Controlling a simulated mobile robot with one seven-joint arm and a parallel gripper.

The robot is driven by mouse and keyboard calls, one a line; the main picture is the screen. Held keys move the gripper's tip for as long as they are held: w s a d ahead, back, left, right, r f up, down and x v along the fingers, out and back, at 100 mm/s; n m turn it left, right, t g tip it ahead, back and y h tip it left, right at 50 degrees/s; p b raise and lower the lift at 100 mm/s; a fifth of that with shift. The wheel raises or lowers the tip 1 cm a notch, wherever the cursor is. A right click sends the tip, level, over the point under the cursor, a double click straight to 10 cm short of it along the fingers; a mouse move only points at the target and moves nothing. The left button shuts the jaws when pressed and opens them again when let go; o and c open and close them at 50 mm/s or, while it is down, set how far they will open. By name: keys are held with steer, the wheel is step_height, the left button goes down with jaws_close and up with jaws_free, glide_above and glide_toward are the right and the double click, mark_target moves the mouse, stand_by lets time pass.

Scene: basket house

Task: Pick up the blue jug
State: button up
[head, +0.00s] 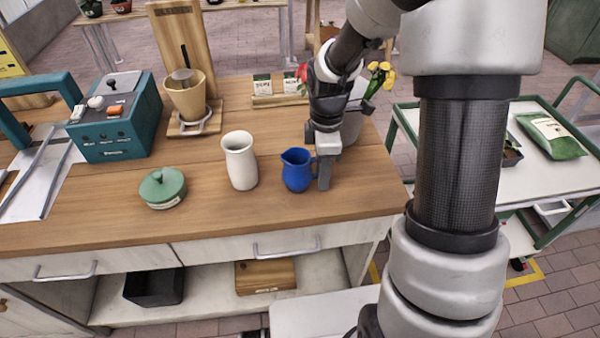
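The blue jug (296,171) stands upright on the wooden top of the counter (110,225), near its right end. Its spout points left, and its handle side faces right. My gripper (324,180) points down right beside the jug, at its handle side. A grey finger covers most of the handle. Only one finger shows clearly, so I cannot tell whether the gripper is open or shut on the handle.
A white vase (240,161) stands just left of the jug. A lidded green pot (163,188), a teal machine (115,118) and a tan dripper (188,96) are farther left. Flowers (380,76) stand behind my gripper. Counter space in front of the jug is clear.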

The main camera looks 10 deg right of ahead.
steer(key=shift+f, duration=0.1)
jaws_close()
stand_by(0.4)
